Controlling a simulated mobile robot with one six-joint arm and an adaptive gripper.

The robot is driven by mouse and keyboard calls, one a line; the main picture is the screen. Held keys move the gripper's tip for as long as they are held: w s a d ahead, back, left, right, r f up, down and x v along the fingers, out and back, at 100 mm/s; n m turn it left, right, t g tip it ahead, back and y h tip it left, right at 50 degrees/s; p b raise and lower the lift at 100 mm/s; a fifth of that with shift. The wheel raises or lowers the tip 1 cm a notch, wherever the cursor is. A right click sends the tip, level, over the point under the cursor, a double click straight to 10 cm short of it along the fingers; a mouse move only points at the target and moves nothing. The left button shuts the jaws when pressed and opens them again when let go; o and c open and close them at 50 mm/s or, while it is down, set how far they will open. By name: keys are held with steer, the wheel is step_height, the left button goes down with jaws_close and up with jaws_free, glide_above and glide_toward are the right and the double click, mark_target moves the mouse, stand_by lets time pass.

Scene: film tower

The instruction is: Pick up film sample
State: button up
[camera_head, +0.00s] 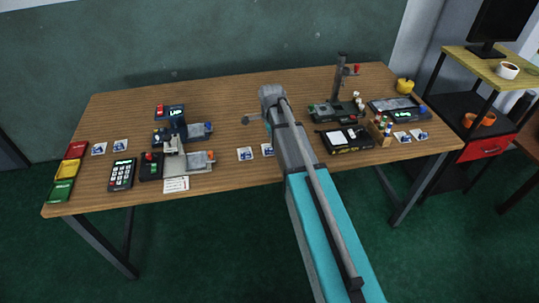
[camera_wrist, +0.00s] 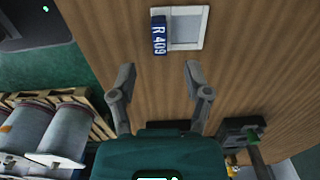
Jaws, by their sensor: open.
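A film sample (camera_wrist: 186,27) with a white frame, a grey window and a blue tab marked R 409 lies on the wooden table in the wrist view. My gripper (camera_wrist: 159,76) is open and empty, its two fingers apart just below the sample in that picture. The sample is beyond the fingertips and not between them. In the head view, two small film samples, one on the left (camera_head: 245,154) and one on the right (camera_head: 267,150), lie near the table's front edge beside my arm. My arm partly covers the right one. I cannot tell which is R 409.
More samples lie at the table's left (camera_head: 99,149) and right (camera_head: 402,137). Red, yellow and green trays (camera_head: 62,190) stand at the left edge. A keypad (camera_head: 122,174) and devices stand left of my arm, a post device (camera_head: 340,85) right. Large rolls (camera_wrist: 45,130) stand on a pallet.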

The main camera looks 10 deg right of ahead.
mark_target(271, 149)
steer(key=shift+f, duration=0.55)
steer(key=shift+b, duration=0.3)
steer(key=shift+f+b, duration=2.55)
steer(key=shift+f, duration=0.05)
jaws_close()
